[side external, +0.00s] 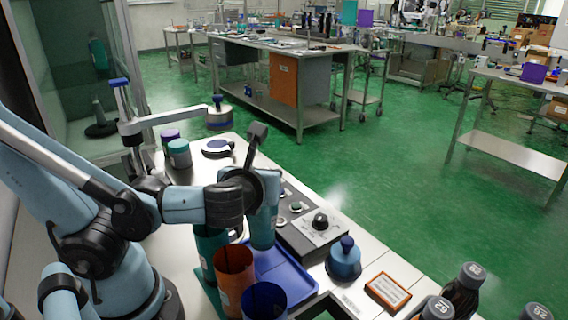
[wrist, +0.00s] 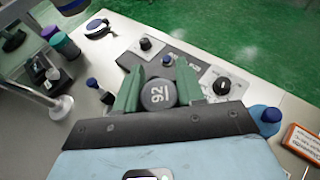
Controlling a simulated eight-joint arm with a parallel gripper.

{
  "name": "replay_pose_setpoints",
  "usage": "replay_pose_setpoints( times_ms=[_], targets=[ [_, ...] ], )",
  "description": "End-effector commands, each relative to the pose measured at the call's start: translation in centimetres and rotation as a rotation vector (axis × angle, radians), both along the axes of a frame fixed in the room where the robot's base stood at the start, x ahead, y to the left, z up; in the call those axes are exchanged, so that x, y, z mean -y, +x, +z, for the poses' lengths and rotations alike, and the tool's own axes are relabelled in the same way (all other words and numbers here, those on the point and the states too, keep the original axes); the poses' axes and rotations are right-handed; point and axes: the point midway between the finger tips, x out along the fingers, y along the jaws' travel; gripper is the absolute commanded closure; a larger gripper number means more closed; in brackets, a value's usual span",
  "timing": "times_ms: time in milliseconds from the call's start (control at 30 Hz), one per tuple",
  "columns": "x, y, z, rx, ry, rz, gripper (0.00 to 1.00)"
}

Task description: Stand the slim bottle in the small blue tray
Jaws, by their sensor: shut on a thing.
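My gripper (wrist: 159,90) is shut on the slim bottle (wrist: 158,95); its dark grey cap, marked 92, shows between the two green fingers in the wrist view. In the side view my gripper (side external: 262,232) points down over the small blue tray (side external: 289,279). The bottle's body is hidden there behind the finger and the wrist, so I cannot tell whether its base touches the tray. The tray's far left part is also covered by my gripper and the cups. The tray is out of sight in the wrist view.
Teal, orange (side external: 234,272) and navy (side external: 263,301) cups stand close along the tray's left side. A control box with a knob (side external: 320,221) lies behind it. A blue domed bottle (side external: 344,260), an orange-framed label (side external: 388,292) and several dark capped bottles (side external: 463,290) stand to the right.

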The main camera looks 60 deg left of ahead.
Motion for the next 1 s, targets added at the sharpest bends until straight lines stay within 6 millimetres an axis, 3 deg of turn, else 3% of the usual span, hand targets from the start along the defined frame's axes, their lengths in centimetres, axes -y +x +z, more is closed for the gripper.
replay_pose_setpoints(
  times_ms=[400, 933, 967, 1000],
  targets=[
    [0.0, 0.0, -2.8, 0.001, 0.001, 0.000, 1.00],
    [0.0, 0.0, -3.5, 0.001, 0.001, 0.000, 1.00],
    [0.0, 0.0, -3.6, 0.000, 0.000, 0.000, 0.60],
    [0.0, 0.0, -3.5, 0.000, 0.000, 0.000, 0.54]
  ],
)
